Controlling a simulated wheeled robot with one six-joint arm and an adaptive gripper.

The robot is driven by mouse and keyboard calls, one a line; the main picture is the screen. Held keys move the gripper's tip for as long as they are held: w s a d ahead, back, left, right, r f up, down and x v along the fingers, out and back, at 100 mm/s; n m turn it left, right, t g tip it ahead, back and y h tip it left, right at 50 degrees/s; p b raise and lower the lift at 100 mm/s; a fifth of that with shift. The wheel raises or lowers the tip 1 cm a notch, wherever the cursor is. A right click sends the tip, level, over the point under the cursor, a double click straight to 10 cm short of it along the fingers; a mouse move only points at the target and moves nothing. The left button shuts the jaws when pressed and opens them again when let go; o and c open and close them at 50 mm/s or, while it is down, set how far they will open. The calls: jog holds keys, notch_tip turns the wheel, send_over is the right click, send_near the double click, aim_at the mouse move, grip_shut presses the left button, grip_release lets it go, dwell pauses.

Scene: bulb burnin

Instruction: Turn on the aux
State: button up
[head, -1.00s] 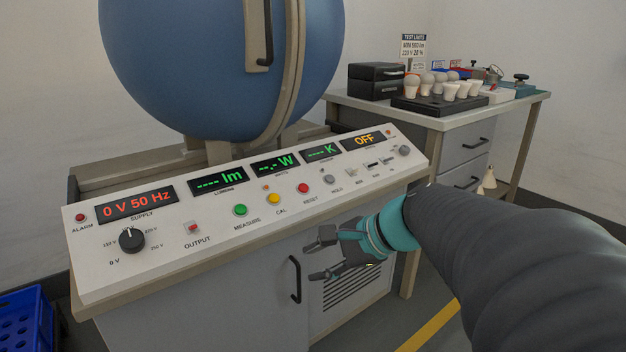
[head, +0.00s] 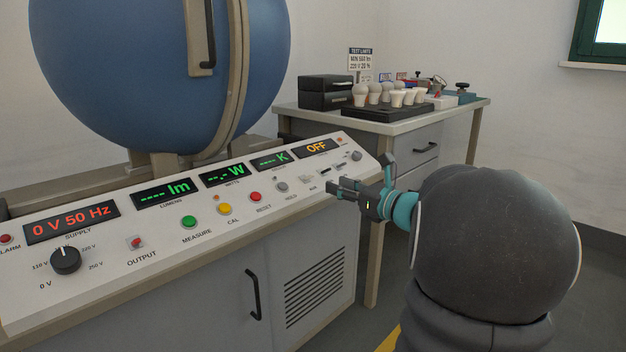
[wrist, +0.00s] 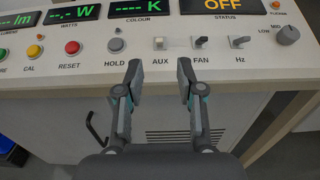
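The aux switch (wrist: 161,43) is a small pale toggle labelled AUX on the panel's front strip in the wrist view, between the grey HOLD button (wrist: 116,44) and the dark FAN switch (wrist: 200,42). My gripper (wrist: 158,68) is open and empty, just in front of the panel edge, its two fingertips below and either side of the AUX label. It appears apart from the switch. In the head view my gripper (head: 335,188) is at the right end of the panel; the arm and gripper partly hide the small switches there. The status display (head: 317,148) reads OFF.
The Hz switch (wrist: 240,43) and a round knob (wrist: 287,35) lie to the right of FAN. The sloped console (head: 110,265) has several coloured buttons. A blue sphere (head: 130,70) stands behind it. A side table (head: 440,119) holds a tray of bulbs.

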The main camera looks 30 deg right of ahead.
aim_at(314, 190)
jog(key=x, duration=0.9)
jog(key=shift+s, duration=0.1)
grip_shut()
